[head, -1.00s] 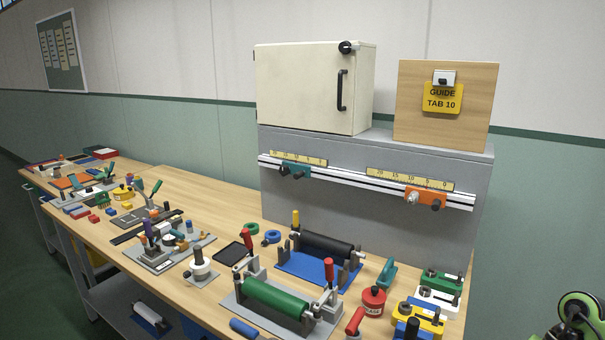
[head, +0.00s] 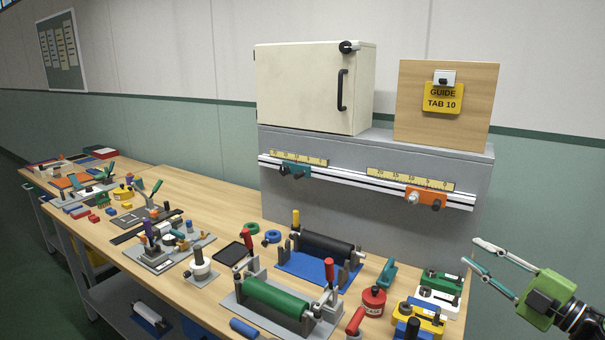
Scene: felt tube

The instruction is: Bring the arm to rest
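My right gripper (head: 467,251) is in the lower right of the head view, with a green body and two thin fingers pointing left. Its fingers are spread apart with nothing between them. It is in front of the wall, right of the workbench (head: 205,200), and looks apart from everything on it. My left gripper is not in view.
Close to the gripper's left stand green, white and yellow blocks (head: 441,281), a red tin (head: 373,301) and a teal clamp (head: 386,273). A green roller (head: 275,298) and a black roller (head: 322,247) lie farther left. A white cabinet (head: 300,88) stands on the grey ledge.

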